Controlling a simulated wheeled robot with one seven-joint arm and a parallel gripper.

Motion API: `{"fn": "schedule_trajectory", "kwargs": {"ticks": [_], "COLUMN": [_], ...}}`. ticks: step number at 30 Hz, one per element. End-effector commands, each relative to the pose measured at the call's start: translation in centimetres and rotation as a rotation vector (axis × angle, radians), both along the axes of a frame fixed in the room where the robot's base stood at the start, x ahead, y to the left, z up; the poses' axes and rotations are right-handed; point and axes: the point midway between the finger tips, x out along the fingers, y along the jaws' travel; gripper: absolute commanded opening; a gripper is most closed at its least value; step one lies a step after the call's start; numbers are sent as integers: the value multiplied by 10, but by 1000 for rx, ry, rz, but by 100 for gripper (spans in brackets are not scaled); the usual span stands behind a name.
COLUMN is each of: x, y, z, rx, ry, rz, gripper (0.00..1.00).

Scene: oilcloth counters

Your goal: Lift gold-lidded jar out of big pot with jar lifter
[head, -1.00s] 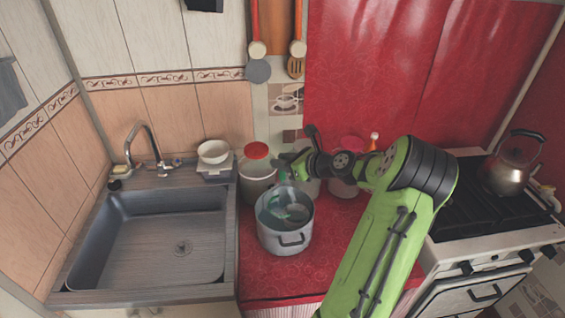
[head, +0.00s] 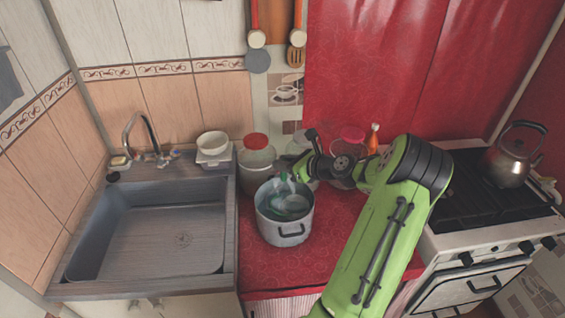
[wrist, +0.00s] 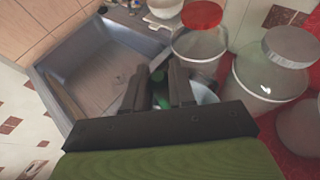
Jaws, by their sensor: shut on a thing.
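The big pot (head: 284,232) is a grey metal pot on the red counter, with dark handles. Teal and pale glassy shapes (head: 290,206) show inside it; I cannot make out a gold lid among them. My gripper (head: 291,181) is just above the back rim of the pot, reaching in from the right. It is shut on a green thing that looks like the jar lifter (wrist: 162,90), seen between the fingers in the wrist view. The lifter's lower end is hidden there by my gripper, so I cannot tell whether it touches the jar.
A red-lidded container (head: 256,160) stands behind the pot, with more lidded jars (wrist: 274,70) to its right. The sink (head: 150,235) is to the left, with a white bowl (head: 212,142) at its back corner. The stove with a kettle (head: 515,158) is at the right.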

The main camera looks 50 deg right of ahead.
Motion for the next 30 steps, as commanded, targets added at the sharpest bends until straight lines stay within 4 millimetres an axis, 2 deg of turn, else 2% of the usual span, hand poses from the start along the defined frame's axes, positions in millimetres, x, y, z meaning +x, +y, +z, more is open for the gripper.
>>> {"fn": "schedule_trajectory", "kwargs": {"ticks": [30], "x": [-15], "y": [-32], "z": [2], "rx": [0], "ry": [0], "rz": [-1], "gripper": [0]}}
